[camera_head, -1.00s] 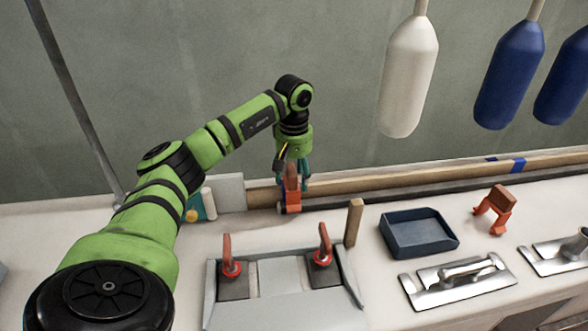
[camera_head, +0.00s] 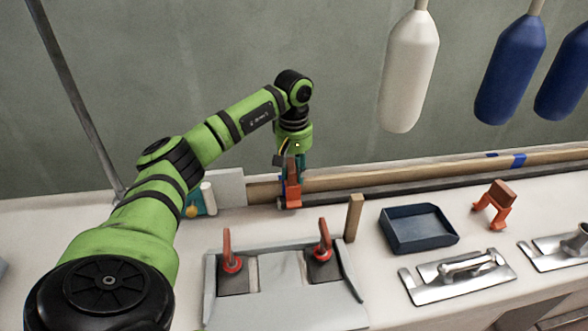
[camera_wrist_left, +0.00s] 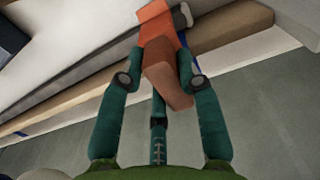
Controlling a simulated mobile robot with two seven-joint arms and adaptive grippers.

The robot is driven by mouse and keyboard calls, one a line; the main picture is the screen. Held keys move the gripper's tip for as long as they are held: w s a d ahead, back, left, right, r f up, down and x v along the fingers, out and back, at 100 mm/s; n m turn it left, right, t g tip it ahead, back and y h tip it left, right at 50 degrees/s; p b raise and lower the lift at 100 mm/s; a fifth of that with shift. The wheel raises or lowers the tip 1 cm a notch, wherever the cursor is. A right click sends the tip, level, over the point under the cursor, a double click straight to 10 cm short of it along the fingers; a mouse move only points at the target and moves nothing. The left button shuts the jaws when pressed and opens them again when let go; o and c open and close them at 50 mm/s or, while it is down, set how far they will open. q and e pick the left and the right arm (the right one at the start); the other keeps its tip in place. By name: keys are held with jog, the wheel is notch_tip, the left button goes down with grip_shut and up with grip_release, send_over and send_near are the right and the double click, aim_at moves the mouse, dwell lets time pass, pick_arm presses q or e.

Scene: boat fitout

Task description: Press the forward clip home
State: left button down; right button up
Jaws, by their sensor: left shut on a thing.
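My left gripper (camera_head: 292,172) points down at the wooden rail along the back of the bench. It is shut on an orange clip (camera_head: 293,193), which sits at the dark rod in front of the rail. In the left wrist view the clip (camera_wrist_left: 156,18) shows between the two green fingers, with its brown block (camera_wrist_left: 165,72) toward me. Whether the clip is fully seated on the rod (camera_head: 350,196) is hidden. A second orange clip (camera_head: 493,208) with a brown top stands on the bench at the right, apart from the rod. My right gripper is not in view.
A blue tray (camera_head: 418,231) and metal cleats on plates (camera_head: 460,276) lie at the right. A grey hatch with red-handled latches (camera_head: 231,262) is in front. A wooden block (camera_head: 354,217) stands upright beside it. Fenders (camera_head: 408,72) hang above.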

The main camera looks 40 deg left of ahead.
pick_arm(q)
jog(key=shift+s+d+f, duration=0.1)
jog(key=shift+d+f, duration=0.05)
jog(key=shift+f, duration=0.65)
jog(key=c, duration=0.8)
grip_release()
jog(key=shift+f, duration=0.1)
jog(key=shift+r, duration=0.2)
